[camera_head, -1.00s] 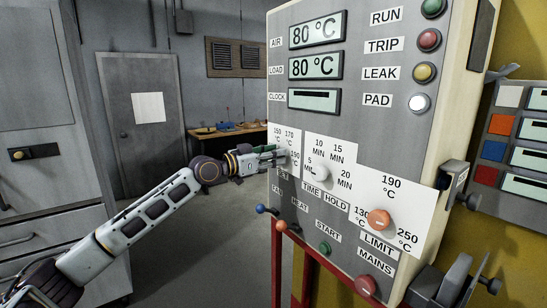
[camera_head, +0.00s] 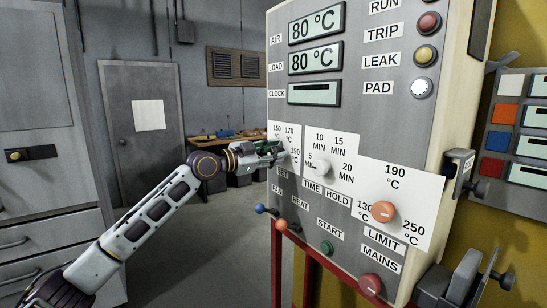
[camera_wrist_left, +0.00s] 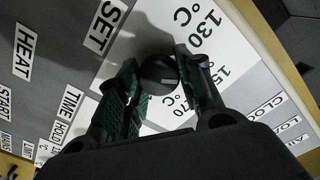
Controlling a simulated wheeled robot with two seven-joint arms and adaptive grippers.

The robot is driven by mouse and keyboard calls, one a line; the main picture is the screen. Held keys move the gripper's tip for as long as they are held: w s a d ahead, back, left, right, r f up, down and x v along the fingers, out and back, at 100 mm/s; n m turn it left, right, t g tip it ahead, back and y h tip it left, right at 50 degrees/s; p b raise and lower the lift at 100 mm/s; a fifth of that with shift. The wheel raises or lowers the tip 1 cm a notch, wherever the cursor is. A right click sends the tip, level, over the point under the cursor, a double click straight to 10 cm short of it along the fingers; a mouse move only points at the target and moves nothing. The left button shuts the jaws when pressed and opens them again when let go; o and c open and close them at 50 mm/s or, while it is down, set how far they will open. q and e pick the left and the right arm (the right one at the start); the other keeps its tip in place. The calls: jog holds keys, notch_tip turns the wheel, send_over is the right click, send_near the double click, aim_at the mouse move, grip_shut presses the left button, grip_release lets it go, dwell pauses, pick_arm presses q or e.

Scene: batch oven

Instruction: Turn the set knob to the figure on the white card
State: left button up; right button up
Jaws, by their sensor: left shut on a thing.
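The set knob (camera_wrist_left: 158,75) is dark and round, on a white scale plate above the SET label, and shows between my fingertips in the left wrist view. Its light mark points toward the right of that view; the exact figure is unclear. My left gripper (camera_head: 279,153) is shut on the knob at the left of the panel in the head view; it also shows in the left wrist view (camera_wrist_left: 160,90). My right gripper is out of view.
The time knob (camera_head: 318,167) and orange limit knob (camera_head: 383,211) sit to the right of my gripper. Blue (camera_head: 260,208) and orange (camera_head: 281,225) ball-ended levers stand below it. The AIR and LOAD displays (camera_head: 315,60) read 80 °C.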

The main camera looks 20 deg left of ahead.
pick_arm(q)
jog(key=shift+m, duration=0.3)
jog(key=o, duration=1)
jog(key=shift+v, duration=6)
